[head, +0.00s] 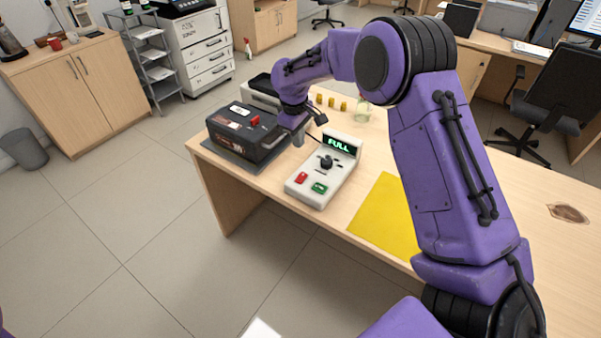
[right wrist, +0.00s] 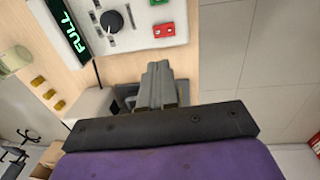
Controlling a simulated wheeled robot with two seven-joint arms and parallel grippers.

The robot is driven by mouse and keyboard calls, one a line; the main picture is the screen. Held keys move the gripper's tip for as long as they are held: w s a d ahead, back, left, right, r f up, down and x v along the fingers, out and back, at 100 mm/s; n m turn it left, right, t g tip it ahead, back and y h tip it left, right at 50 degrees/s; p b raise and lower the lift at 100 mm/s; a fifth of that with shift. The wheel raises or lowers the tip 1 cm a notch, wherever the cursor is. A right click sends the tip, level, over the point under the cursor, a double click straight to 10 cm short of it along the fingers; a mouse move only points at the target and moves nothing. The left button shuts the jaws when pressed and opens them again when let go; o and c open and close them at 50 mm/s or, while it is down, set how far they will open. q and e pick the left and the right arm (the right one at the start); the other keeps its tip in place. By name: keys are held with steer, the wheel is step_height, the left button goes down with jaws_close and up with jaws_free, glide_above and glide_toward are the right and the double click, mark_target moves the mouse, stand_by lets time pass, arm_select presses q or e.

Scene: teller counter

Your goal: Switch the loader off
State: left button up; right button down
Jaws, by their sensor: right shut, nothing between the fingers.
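A white control box (head: 322,172) stands on the wooden counter. It has a lit green "FULL" display (head: 339,144), a black knob (head: 327,162), a red button (head: 301,178) and a green button (head: 319,188). To its left is a dark box (head: 238,134) with a red switch (head: 255,120) on top. My right gripper (head: 299,138) is between the two boxes, shut and empty. In the right wrist view its fingers (right wrist: 160,82) are together, below the control box (right wrist: 135,45) and its red button (right wrist: 163,30). My left gripper is out of view.
A yellow mat (head: 383,218) lies right of the control box. Several small yellow pieces (head: 331,103) and a clear glass (head: 361,109) stand behind it. A grey machine (head: 261,92) is behind the dark box. The counter's right part (head: 500,215) is mostly clear.

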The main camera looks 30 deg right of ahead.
mark_target(302, 175)
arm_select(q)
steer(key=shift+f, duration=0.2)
arm_select(e)
steer(key=shift+d+r, duration=0.1)
steer(key=shift+r, duration=0.05)
steer(key=f+p, duration=0.1)
steer(key=f, duration=0.3)
steer(key=d+f+p, duration=0.1)
steer(key=f, duration=0.4)
steer(key=f+p, duration=0.1)
steer(key=f, duration=0.3)
steer(key=shift+w+d+f+p, duration=0.15)
steer(key=shift+w+d+p, duration=0.05)
steer(key=shift+w+p, duration=0.15)
steer(key=shift+f, duration=0.3)
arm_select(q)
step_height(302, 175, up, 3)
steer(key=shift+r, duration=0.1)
arm_select(e)
steer(key=shift+f, duration=0.1)
